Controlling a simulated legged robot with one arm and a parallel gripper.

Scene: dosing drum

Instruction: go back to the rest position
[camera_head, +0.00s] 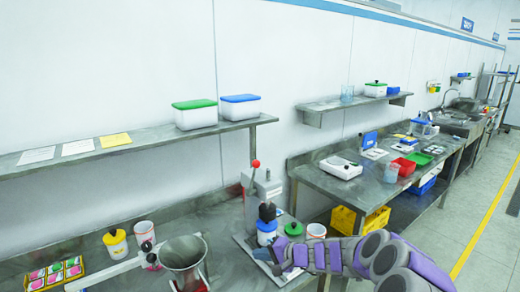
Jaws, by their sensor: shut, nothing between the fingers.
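My gripper (270,262) is shut and empty. It is at the end of my purple and grey arm, which reaches in from the lower right. It is low over the front table, just in front of a white jar with a blue band (266,232) at the foot of a grey lever press (258,195) with a red knob. I cannot tell whether the gripper touches the press base. A steel funnel-shaped vessel (184,254) stands to the left of the gripper, apart from it.
A green-lidded jar (293,231) and a white cup (316,231) stand close behind the gripper. A yellow jar (115,243), a cup (145,232) and a tray of colourful packets (55,274) are at left. A wall shelf (150,140) runs above. The floor (470,200) at right is clear.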

